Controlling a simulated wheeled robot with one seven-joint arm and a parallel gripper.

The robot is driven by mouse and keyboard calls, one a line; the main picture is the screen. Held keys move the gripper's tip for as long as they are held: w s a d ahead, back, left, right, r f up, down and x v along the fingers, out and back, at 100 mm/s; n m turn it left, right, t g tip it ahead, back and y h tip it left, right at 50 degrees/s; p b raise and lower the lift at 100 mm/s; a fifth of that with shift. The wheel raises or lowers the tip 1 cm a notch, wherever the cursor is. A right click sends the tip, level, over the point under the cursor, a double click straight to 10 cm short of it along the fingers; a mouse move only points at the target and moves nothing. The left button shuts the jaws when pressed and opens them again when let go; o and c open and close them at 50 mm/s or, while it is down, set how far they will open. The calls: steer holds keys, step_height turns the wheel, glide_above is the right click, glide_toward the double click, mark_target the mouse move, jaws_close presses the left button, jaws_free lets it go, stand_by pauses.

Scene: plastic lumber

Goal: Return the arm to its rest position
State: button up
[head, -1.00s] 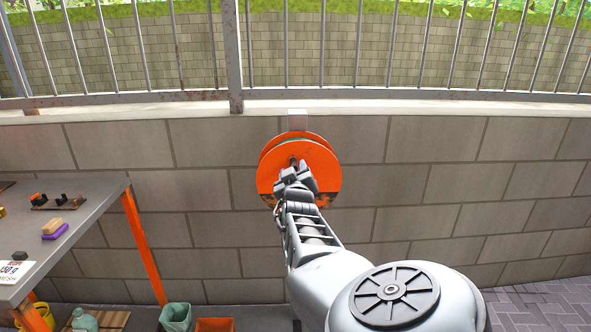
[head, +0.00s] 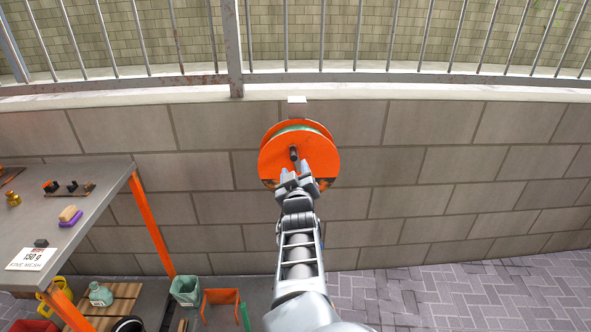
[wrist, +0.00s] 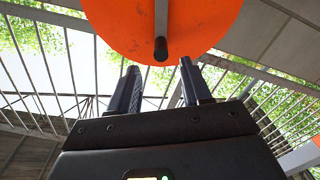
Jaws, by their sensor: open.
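My arm reaches forward from the bottom of the head view, with my gripper (head: 292,176) in front of the wall. An orange reel (head: 300,150) with a green edge between its discs hangs on the wall, and a dark peg handle stands out from its face. My gripper is just below that handle and overlaps the reel's lower part in the picture. In the wrist view, my gripper's two dark fingers (wrist: 157,85) are apart with nothing between them. The reel (wrist: 175,20) and its handle are beyond the fingertips there. The gap to the reel is hard to judge.
A grey table (head: 95,220) with orange legs stands at the left, bearing a brush (head: 70,215) and small parts. The paved floor (head: 430,300) at right is clear.

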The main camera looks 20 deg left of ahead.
steer(key=s+d+f+n+h, duration=0.1)
steer(key=d+f+n, duration=0.35)
steer(key=d, duration=0.55)
steer(key=s+d+f+n+g+h, duration=0.1)
steer(key=s+d+f+n+h, duration=0.1)
steer(key=d+f+n, duration=0.5)
steer(key=s+d+f+n+h, duration=0.1)
steer(key=d+f, duration=0.3)
steer(key=d, duration=0.8)
steer(key=s+d+f+n+g+h, duration=0.1)
steer(key=s+d+f+n+h, duration=0.15)
steer(key=s+d+n, duration=0.75)
steer(key=s+d+f+n+h, duration=0.1)
steer(key=s+d+f+n, duration=0.2)
steer(key=s+d+n, duration=0.7)
steer(key=s+d+r+n, duration=0.2)
steer(key=s+n, duration=0.5)
steer(key=s, duration=0.3)
steer(key=s+d+r+n, duration=0.3)
steer(key=s+n, duration=0.4)
steer(key=s, duration=0.4)
steer(key=s+a+r+n+y, duration=0.1)
steer(key=s+a+r+n, duration=0.6)
steer(key=s+r+n, duration=0.1)
steer(key=s+a+r+n+y, duration=0.1)
steer(key=s+a+r+n, duration=0.7)
steer(key=s+r, duration=0.2)
steer(key=shift+s+r+n, duration=0.3)
steer(key=shift+s+n, duration=0.05)
steer(key=shift+s, duration=0.5)
